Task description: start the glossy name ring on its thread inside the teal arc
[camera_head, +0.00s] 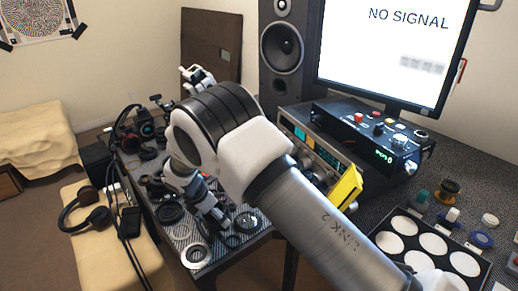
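My large arm comes in from the lower right, bends near the middle and reaches down over the bench. Its gripper (218,217) is low among the lens parts at the bench's near end. The fingers are too small and dark to show whether they are open or shut, or hold anything. Several ring-shaped lens parts lie around it: a pale silver ring (195,255) at the front edge, a metal ring (250,221) to the right and a dark ring (171,212) to the left. I cannot tell which is the glossy name ring. No teal arc can be made out. My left gripper is not seen.
The patterned bench (208,270) is crowded with small parts. To the right stand a black instrument box (365,135), a yellow object (346,186) and a black tray (385,268) with white round pads. Headphones (84,213) lie on a tan surface at left.

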